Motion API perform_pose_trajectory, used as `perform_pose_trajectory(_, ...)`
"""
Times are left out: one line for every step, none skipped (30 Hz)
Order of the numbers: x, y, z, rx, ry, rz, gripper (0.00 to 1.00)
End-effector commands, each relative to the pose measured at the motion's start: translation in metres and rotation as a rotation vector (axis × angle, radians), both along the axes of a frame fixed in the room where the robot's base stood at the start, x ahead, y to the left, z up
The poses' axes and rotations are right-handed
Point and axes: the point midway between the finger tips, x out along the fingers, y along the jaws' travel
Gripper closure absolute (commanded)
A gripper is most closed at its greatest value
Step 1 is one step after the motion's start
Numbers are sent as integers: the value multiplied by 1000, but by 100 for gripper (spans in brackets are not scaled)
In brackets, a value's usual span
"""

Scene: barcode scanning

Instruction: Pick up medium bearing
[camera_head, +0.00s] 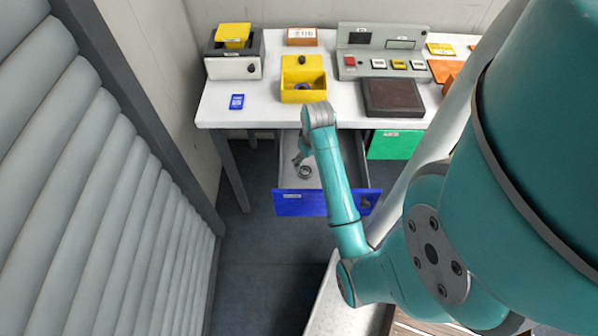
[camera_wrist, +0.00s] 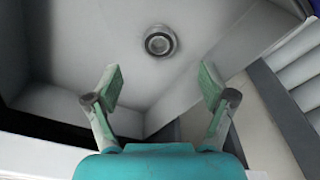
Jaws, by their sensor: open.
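A round metal bearing (camera_wrist: 160,41) lies on the bare floor of the open drawer (camera_wrist: 85,30). It shows small in the head view (camera_head: 304,172), inside the blue-fronted drawer (camera_head: 300,204). I take it for the medium bearing; its size is hard to judge. My gripper (camera_wrist: 160,85) is open and empty, with its two green fingers spread. The bearing appears above the gap between the fingertips in the wrist view, apart from both. In the head view my gripper (camera_head: 299,157) is over the drawer, close to the bearing and partly hidden by my arm.
The drawer walls surround the bearing. Above, the white table (camera_head: 216,100) carries a yellow bin (camera_head: 303,66) with a ring-shaped part inside, a dark brown box (camera_head: 393,97), a control panel (camera_head: 358,68) and a blue card (camera_head: 237,101). A green drawer front (camera_head: 393,146) is at right.

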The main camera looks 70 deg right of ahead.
Motion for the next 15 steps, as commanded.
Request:
perform_pose_trajectory(0, 0, -9, 2, 2, 0, 18)
perform_pose_trajectory(1, 0, -13, 2, 2, 0, 18)
perform_pose_trajectory(2, -1, -19, 2, 2, 0, 18)
perform_pose_trajectory(2, -1, -22, 2, 1, 0, 18)
perform_pose_trajectory(2, -1, -25, 2, 2, 0, 18)
perform_pose_trajectory(3, -2, -29, 2, 1, 0, 18)
perform_pose_trajectory(3, -2, -30, 1, 1, 0, 18)
perform_pose_trajectory(4, -2, -32, 0, 0, 0, 18)
perform_pose_trajectory(4, -2, -33, 0, 0, 0, 18)
perform_pose_trajectory(4, -3, -35, 0, 0, 0, 18)
perform_pose_trajectory(4, -3, -36, 1, 1, 0, 18)
perform_pose_trajectory(5, -4, -40, 0, 1, 1, 18)
perform_pose_trajectory(7, -4, -43, 1, 1, 0, 18)
perform_pose_trajectory(8, -5, -46, 0, 1, 1, 18)
perform_pose_trajectory(9, -6, -52, 2, 2, 0, 18)
